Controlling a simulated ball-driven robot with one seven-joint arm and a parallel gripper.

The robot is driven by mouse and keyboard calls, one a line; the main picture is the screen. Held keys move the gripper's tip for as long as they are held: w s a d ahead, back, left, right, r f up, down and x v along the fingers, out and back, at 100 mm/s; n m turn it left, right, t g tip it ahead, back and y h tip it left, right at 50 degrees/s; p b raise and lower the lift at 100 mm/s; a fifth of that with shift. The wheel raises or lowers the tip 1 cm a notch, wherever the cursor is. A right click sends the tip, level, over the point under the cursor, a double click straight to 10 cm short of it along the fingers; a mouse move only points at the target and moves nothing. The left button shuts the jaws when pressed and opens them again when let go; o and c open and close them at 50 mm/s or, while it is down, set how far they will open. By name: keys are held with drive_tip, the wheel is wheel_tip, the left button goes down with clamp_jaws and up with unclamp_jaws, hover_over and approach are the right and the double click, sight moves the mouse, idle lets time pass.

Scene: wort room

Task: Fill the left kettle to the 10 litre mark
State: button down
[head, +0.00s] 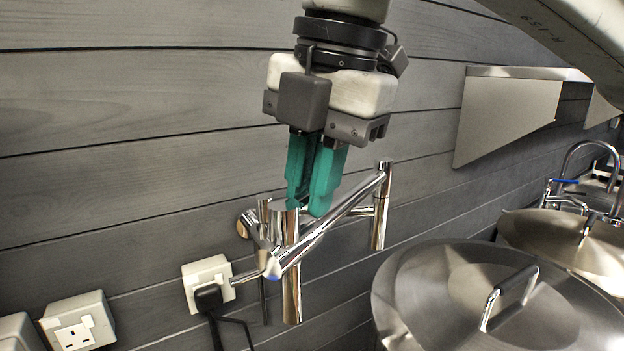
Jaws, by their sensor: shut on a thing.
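A chrome wall tap (337,218) with a jointed arm and upright tube pieces stands out from the panelled wall in the head view. My gripper (307,207) points down over it, its teal fingers shut on part of the chrome tap; the fingers hide exactly which part. The nearer kettle (400,300), at lower right, has a steel lid (450,290) on it with a bar handle (508,298). Its lower body is out of frame, and no litre mark or water shows. The tap is left of this lid, apart from it in the picture.
A second lidded steel vessel (570,240) stands behind at the right, near a curved chrome tap (592,143). A steel shelf (508,112) juts from the wall. Wall sockets (80,322) and a plug with a black cable (209,297) are at lower left.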

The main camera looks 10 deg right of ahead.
drive_tip(key=m, duration=0.1)
drive_tip(key=s+m, duration=0.1)
drive_tip(key=m, duration=0.2)
drive_tip(key=shift+s+d+t+h, duration=0.15)
drive_tip(key=shift+d+t+h, duration=0.1)
drive_tip(key=shift+t+h, duration=0.05)
drive_tip(key=m, duration=0.2)
drive_tip(key=s+m, duration=0.1)
drive_tip(key=m+h, duration=0.1)
drive_tip(key=m, duration=0.1)
drive_tip(key=shift+s+d+m+p, duration=0.2)
drive_tip(key=shift+s+m+p, duration=0.1)
drive_tip(key=shift+s+p, duration=0.1)
drive_tip(key=shift+w, duration=0.1)
idle(1.5)
drive_tip(key=shift+r, duration=0.1)
idle(1.7)
drive_tip(key=shift+w+n+y+p, duration=0.2)
drive_tip(key=shift+w+n+p, duration=0.2)
drive_tip(key=shift+n+p, duration=0.6)
drive_tip(key=shift+w+n+y+p, duration=0.3)
drive_tip(key=shift+n+p, duration=0.4)
drive_tip(key=shift+n, duration=0.6)
idle(0.7)
